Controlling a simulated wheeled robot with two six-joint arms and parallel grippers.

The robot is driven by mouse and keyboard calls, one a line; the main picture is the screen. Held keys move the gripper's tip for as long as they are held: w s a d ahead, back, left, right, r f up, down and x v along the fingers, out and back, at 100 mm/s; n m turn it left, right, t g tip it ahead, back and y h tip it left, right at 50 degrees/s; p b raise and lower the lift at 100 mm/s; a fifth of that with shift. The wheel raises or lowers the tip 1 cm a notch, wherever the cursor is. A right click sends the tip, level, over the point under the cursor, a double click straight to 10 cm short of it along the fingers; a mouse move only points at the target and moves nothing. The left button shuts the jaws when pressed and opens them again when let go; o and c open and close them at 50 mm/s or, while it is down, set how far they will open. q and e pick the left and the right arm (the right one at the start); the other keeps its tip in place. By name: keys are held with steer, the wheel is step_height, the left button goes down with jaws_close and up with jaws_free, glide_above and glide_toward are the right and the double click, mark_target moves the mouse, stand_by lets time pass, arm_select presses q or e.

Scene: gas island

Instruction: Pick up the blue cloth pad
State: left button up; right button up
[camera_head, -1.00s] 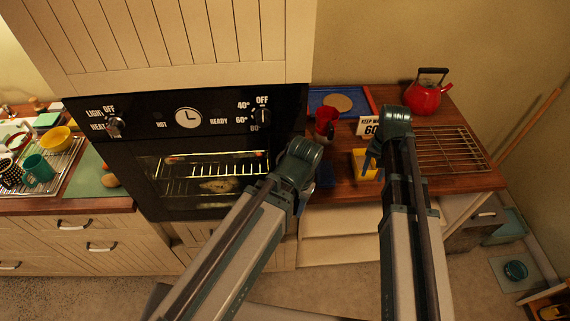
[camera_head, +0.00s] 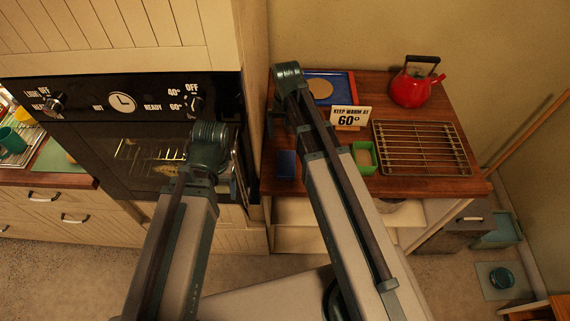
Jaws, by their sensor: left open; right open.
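The blue cloth pad (camera_head: 286,164) lies flat on the wooden counter (camera_head: 270,188), near its left front edge. My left gripper (camera_head: 233,187) is open, left of the pad, in front of the oven's right side; its fingers are small and partly hidden by its wrist. My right gripper (camera_head: 275,121) is open and appears above the counter's left side, beyond the pad in the picture. Neither gripper appears to touch the pad.
A green box (camera_head: 370,168), a "KEEP WARM AT 60°" sign (camera_head: 349,117), a wire rack (camera_head: 420,148), a red kettle (camera_head: 411,90) and a blue tray (camera_head: 344,77) stand on the counter. The black oven (camera_head: 110,160) is at left.

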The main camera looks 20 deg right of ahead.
steer(key=b, duration=0.7)
glide_above(286, 161)
steer(key=f, duration=0.5)
steer(key=w+f, duration=0.1)
steer(key=f, duration=0.2)
steer(key=shift+d, duration=0.15)
steer(key=shift+s+r, duration=0.1)
steer(key=f+b, duration=0.2)
steer(key=s+f+b, duration=0.1)
steer(key=f+b, duration=0.1)
steer(key=b, duration=0.1)
steer(key=shift+f, duration=0.7)
steer(key=shift+r, duration=0.1)
steer(key=c, duration=1.2)
